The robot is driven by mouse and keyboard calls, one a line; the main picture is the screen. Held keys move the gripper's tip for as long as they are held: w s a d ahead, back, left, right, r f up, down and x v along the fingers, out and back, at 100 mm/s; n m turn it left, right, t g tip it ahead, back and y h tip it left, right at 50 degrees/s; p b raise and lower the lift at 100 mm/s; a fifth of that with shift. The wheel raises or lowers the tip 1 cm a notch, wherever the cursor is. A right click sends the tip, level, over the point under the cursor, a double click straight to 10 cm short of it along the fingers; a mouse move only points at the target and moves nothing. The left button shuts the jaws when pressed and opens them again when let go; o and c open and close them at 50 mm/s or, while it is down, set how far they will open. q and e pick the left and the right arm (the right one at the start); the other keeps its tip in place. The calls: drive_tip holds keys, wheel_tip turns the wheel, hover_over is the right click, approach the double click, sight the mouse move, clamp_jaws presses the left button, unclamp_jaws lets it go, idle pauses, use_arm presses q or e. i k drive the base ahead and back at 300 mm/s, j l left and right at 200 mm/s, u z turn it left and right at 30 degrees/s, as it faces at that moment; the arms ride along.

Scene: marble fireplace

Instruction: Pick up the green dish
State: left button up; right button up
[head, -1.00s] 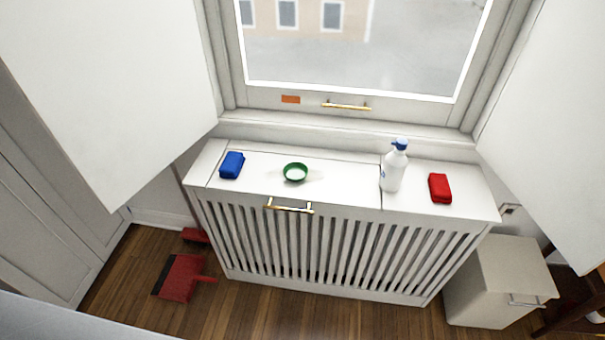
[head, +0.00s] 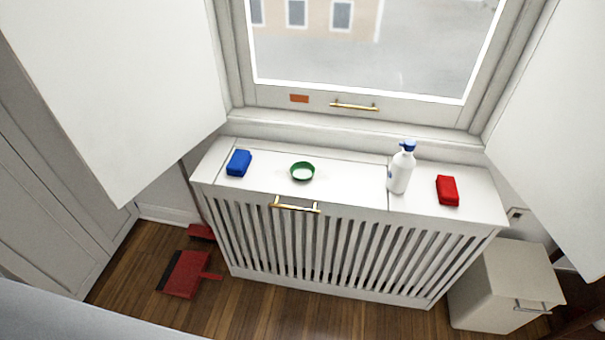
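The green dish (head: 302,172) is a small round bowl with a pale inside. It sits upright on the white slatted radiator cover (head: 340,187) under the window, left of the middle of its top. Neither of my grippers shows in the head view, and nothing touches the dish.
A blue block-shaped item (head: 238,163) lies left of the dish. A white spray bottle (head: 401,168) and a red block-shaped item (head: 447,190) stand to its right. A brass handle (head: 295,205) is on the cover's front edge. A red dustpan (head: 184,274) and a white bin (head: 505,284) are on the floor.

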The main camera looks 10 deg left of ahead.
sight(301, 171)
drive_tip(key=i+l+u, duration=0.4)
drive_tip(key=l+u, duration=0.15)
drive_tip(key=i+l+u, duration=0.15)
drive_tip(key=l+u, duration=0.15)
drive_tip(key=i+l+u, duration=0.1)
drive_tip(key=l+u, duration=0.15)
drive_tip(key=l, duration=0.2)
